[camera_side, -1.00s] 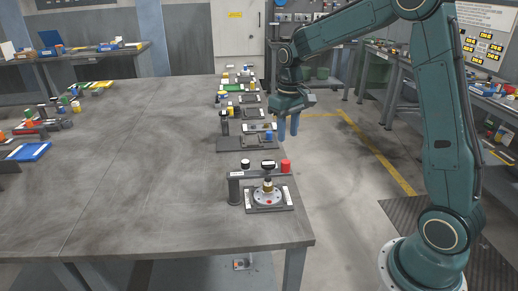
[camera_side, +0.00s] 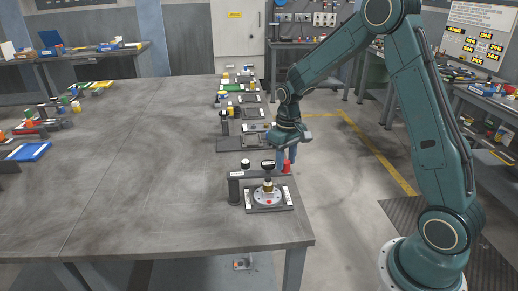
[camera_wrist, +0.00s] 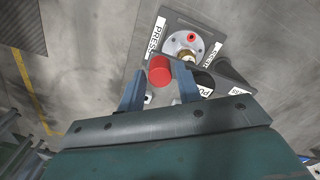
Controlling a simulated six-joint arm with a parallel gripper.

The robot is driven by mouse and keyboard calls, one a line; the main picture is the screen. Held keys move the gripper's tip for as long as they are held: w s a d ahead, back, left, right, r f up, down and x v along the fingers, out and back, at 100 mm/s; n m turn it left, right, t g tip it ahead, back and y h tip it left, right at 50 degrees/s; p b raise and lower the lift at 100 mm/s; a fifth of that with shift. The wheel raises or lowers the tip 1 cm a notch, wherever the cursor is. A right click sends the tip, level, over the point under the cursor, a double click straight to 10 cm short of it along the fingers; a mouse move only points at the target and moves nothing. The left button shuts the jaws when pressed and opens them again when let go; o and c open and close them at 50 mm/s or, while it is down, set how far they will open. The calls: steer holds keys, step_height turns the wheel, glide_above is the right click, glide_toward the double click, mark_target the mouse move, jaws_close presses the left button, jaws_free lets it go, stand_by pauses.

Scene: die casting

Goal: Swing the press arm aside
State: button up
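The press arm (camera_side: 246,174) is a dark horizontal bar carried by a dark post (camera_side: 234,189) at its left end. A red knob (camera_side: 287,166) stands at its right end. The bar passes behind the black-topped brass plunger (camera_side: 267,184) of the press. My gripper (camera_side: 287,160) points down at the red knob, from above. In the wrist view my gripper (camera_wrist: 158,88) is open, with blue fingers apart. The red knob (camera_wrist: 160,70) shows between and slightly beyond the fingertips. I cannot tell whether either finger touches it.
The press base plate (camera_side: 281,207) sits near the table's front right corner. More fixtures (camera_side: 252,141) line the right table edge behind it. The middle of the table (camera_side: 140,160) is clear. Open floor (camera_side: 345,220) lies to the right.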

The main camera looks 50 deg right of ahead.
jaws_close()
steer(key=shift+s+a, duration=0.1)
steer(key=shift+s, duration=0.05)
steer(key=s+a+m, duration=0.4)
steer(key=a+m, duration=0.5)
steer(key=a, duration=0.2)
steer(key=w+a+m, duration=0.4)
steer(key=a+m, duration=0.5)
steer(key=a, duration=0.2)
steer(key=shift+w, duration=0.3)
steer(key=shift+a+r, duration=0.1)
stand_by(0.3)
